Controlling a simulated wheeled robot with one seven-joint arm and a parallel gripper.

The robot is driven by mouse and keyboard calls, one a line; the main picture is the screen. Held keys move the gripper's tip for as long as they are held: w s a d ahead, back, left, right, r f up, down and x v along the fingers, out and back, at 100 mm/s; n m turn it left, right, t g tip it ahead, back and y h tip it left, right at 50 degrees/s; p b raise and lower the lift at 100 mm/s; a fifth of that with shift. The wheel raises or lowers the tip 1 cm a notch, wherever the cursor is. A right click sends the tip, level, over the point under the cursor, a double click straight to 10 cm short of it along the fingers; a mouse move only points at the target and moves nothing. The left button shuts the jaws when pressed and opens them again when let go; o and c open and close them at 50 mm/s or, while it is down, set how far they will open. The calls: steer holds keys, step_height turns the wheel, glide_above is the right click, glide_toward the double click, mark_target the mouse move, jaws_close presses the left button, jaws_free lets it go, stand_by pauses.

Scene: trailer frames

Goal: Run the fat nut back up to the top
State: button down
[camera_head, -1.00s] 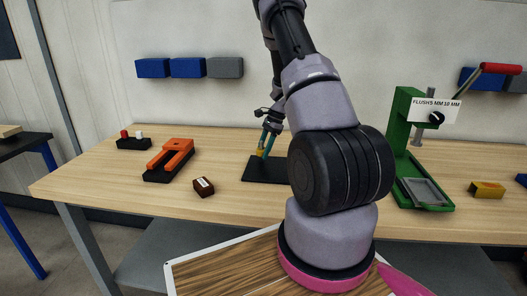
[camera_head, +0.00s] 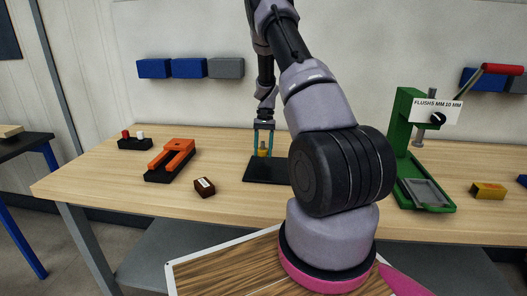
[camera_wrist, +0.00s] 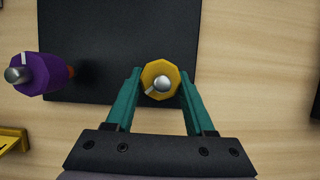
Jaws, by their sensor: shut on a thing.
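A fat yellow nut (camera_wrist: 149,74) with a faceted rim sits around a metal rod whose rounded tip shows at its middle in the wrist view. My gripper (camera_wrist: 160,73) is shut on it, with one teal finger on each side. In the head view, the yellow nut (camera_head: 263,152) stands over the black base plate (camera_head: 268,172), between the fingers of my gripper (camera_head: 263,151). A purple faceted piece (camera_wrist: 55,75) with a metal tip stands to the left in the wrist view. The nut's height on the rod is hard to judge from above.
An orange forked piece (camera_head: 171,158), a small dark brown block (camera_head: 204,187) and a black holder (camera_head: 134,144) lie to the left on the wooden bench (camera_head: 110,180). A green press (camera_head: 400,140) and a yellow block (camera_head: 487,190) stand to the right.

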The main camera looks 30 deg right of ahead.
steer(key=n+h, duration=0.1)
steer(key=n, duration=0.1)
steer(key=n+g, duration=0.1)
steer(key=n, duration=0.2)
steer(key=shift+s+a+f+h, duration=0.1)
steer(key=shift+a+h, duration=0.1)
steer(key=shift+h, duration=0.2)
steer(key=shift+n+h, duration=0.5)
steer(key=shift+n, duration=0.7)
steer(key=shift+a, duration=0.1)
steer(key=shift+c, duration=1.3)
jaws_free()
steer(key=shift+w, duration=0.2)
steer(key=v, duration=1.1)
